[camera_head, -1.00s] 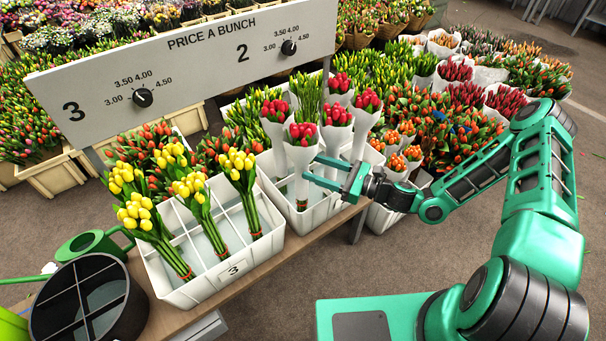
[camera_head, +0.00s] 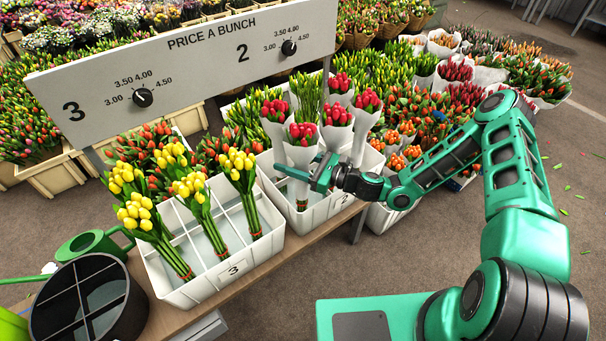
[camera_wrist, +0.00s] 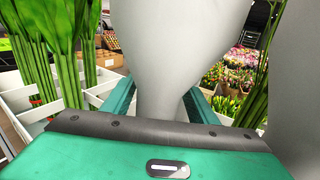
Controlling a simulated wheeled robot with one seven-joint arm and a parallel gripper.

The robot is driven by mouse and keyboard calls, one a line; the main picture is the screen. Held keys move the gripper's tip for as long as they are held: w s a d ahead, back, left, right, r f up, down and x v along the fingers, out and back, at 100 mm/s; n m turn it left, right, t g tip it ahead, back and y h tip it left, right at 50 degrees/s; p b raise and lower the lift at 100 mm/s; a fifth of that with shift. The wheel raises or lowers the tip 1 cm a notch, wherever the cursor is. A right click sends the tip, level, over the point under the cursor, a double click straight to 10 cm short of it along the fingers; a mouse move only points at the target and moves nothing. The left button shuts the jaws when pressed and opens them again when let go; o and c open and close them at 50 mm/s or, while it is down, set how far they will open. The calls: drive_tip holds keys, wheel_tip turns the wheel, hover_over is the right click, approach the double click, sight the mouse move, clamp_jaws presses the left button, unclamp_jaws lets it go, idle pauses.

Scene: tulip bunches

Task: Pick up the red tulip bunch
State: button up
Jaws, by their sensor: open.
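Several red tulip bunches in white paper wraps stand in the right white crate (camera_head: 332,205). The nearest red tulip bunch (camera_head: 302,136) is upright at the front of that crate. My gripper (camera_head: 302,172) is level with its lower wrap, reaching in from the right. In the wrist view, the white wrap (camera_wrist: 170,60) stands between my two open fingers (camera_wrist: 160,103), with one finger on each side. Whether the fingers touch the paper cannot be told. The flower heads are out of the wrist view.
Other wrapped red bunches (camera_head: 366,103) stand close behind and to the right. Yellow tulip bunches (camera_head: 196,186) stand in the left crate (camera_head: 262,250), marked 3. A price board (camera_head: 190,62) rises behind the crates. Green stems (camera_wrist: 60,60) are close at left in the wrist view.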

sight(287, 126)
clamp_jaws()
drive_tip(key=shift+r, duration=0.1)
drive_tip(key=s+d+r, duration=0.2)
drive_tip(key=s, duration=0.1)
drive_tip(key=shift+s+d, duration=0.2)
wheel_tip(287, 126, up, 13)
drive_tip(key=shift+f, duration=0.1)
idle(0.4)
